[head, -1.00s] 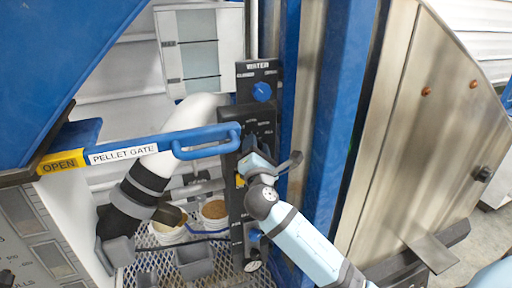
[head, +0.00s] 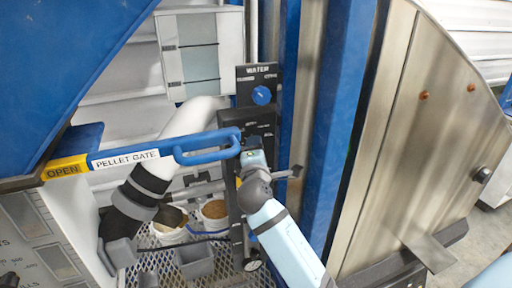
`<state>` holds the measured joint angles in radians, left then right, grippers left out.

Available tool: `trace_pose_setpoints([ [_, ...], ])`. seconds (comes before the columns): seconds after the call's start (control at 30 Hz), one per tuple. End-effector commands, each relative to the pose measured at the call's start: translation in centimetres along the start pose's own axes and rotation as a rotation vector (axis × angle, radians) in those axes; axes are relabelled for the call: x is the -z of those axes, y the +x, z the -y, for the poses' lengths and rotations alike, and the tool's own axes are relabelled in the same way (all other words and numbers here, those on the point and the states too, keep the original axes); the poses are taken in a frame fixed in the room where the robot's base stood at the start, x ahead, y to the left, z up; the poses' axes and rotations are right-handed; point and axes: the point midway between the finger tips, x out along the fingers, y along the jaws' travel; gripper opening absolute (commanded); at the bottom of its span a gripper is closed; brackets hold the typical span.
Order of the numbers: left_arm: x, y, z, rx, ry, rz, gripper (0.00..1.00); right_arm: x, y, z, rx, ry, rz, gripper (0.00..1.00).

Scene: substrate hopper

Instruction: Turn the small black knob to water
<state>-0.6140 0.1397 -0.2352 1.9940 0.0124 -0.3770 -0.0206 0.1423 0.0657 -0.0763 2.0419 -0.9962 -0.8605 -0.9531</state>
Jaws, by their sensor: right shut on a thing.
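The black control panel (head: 262,118) stands upright in the middle of the head view, with a WATER label at its top and a blue knob (head: 261,95) below the label. My right gripper (head: 251,143) reaches up from the lower right to the panel's middle section. It is shut at the panel face, where the small black knob sits. The gripper hides the knob, so its pointer and setting cannot be read. My left gripper is not in view.
A blue handle (head: 207,147) on the PELLET GATE lever (head: 125,158) lies close left of my right gripper. A blue post (head: 340,130) stands right of the panel. Buckets (head: 214,222) and a grey bin (head: 194,262) sit on mesh at lower left.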

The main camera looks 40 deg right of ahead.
Motion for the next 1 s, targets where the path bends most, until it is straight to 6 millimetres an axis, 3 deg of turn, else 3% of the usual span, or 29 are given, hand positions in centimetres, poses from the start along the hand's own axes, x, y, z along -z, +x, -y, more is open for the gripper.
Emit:
trace_pose_setpoints([
  [0.3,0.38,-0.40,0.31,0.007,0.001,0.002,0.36,0.04,-0.03,0.01,0.051,0.118,-0.001,0.18],
  [0.83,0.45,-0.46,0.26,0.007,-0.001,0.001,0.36,0.04,-0.02,0.08,0.060,0.141,-0.001,0.18],
  [0.87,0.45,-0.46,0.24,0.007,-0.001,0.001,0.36,0.04,-0.02,0.08,0.060,0.140,-0.001,0.46],
  [0.93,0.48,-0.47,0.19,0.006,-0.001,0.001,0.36,0.03,-0.02,0.07,0.059,0.140,-0.001,0.62],
  [1.0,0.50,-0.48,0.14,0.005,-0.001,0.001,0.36,0.03,-0.01,0.06,0.059,0.140,-0.001,0.67],
])
